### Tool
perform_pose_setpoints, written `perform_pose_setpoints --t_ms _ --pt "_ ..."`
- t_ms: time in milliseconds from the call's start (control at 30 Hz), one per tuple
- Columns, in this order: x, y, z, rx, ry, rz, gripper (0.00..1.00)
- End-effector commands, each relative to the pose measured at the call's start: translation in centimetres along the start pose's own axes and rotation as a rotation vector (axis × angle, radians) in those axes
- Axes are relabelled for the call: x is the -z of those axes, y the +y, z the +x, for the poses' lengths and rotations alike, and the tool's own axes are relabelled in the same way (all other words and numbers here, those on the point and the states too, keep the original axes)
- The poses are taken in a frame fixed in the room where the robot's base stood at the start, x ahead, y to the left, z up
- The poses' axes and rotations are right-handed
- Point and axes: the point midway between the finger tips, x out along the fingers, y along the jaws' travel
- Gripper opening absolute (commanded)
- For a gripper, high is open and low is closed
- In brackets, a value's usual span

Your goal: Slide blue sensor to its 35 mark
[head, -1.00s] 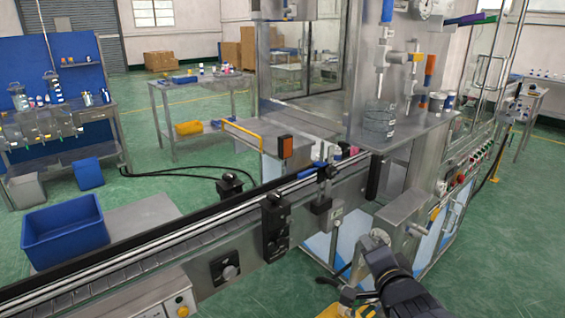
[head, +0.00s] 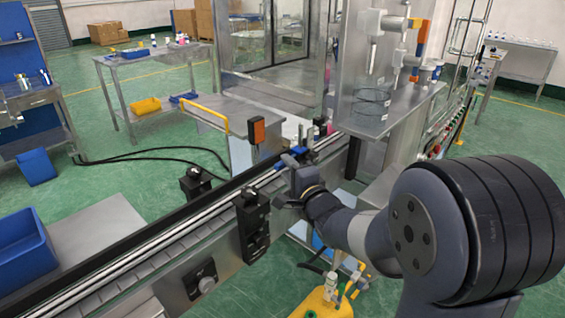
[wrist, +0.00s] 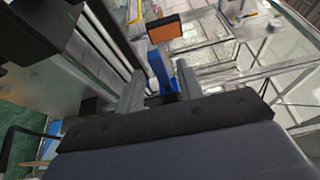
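The blue sensor (head: 289,161) is at the conveyor's side rail in the head view, just beyond my gripper. In the wrist view the blue sensor (wrist: 160,70) stands upright between the fingers, with a visible gap beside it. My gripper (head: 298,176) is at the rail with its fingers pointing at the sensor. In the wrist view my gripper (wrist: 160,86) is open, one finger on each side of the blue part. I cannot tell whether either finger touches it. No scale or 35 mark is readable; my gripper hides part of the sensor's mount.
An orange-faced box (head: 257,130) stands close behind the sensor. The conveyor (head: 150,252) runs to the lower left, with a black control box (head: 252,225) on its side. A steel machine (head: 375,105) stands at the right. A yellow object (head: 322,303) is below my arm.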

Motion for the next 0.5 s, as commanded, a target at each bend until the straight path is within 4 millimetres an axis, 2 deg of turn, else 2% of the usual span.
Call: perform_pose_setpoints --t_ms 100,200,500 --pt "-0.1 0.0 1.7 -0.002 -0.002 -0.001 0.35" --pt "0.0 0.0 2.6 -0.002 0.0 0.0 0.35" --pt "0.0 0.0 3.2 -0.001 0.0 0.0 0.35"
